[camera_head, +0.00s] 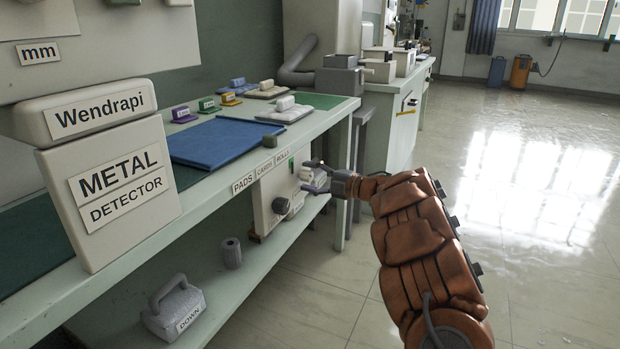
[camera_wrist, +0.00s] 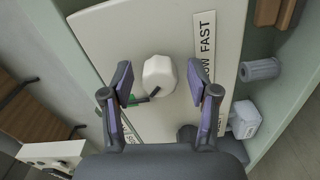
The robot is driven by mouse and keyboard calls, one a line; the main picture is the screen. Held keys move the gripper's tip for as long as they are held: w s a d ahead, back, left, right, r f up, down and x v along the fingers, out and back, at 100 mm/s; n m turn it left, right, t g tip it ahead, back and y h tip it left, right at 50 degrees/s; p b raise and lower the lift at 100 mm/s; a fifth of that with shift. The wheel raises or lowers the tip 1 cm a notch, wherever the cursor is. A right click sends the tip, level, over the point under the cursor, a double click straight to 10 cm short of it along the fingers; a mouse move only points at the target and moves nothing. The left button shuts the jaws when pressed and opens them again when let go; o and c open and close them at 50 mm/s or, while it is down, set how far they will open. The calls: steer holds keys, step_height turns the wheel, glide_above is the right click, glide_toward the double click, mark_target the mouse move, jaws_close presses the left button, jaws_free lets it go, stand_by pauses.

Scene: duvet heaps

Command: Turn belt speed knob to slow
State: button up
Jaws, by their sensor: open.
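The pale, faceted knob (camera_wrist: 159,74) stands out from a cream panel (camera_wrist: 110,45) in the wrist view. A label (camera_wrist: 204,50) beside it reads FAST, with the word before it partly hidden by a finger. My gripper (camera_wrist: 160,80) is open, one finger on each side of the knob, with a visible gap on both sides. In the head view my gripper (camera_head: 320,178) is at the control box (camera_head: 262,192) under the bench edge. A second, dark knob (camera_head: 281,206) sits lower on that box. The pale knob's setting cannot be read.
Below, the shelf (camera_head: 245,272) holds a grey roll (camera_head: 231,253) and a weight marked DOWN (camera_head: 174,308). A metal detector (camera_head: 110,185) stands on the bench. The floor to the right (camera_head: 540,250) is clear.

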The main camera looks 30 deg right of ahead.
steer(key=v, duration=1.2)
steer(key=shift+w, duration=0.1)
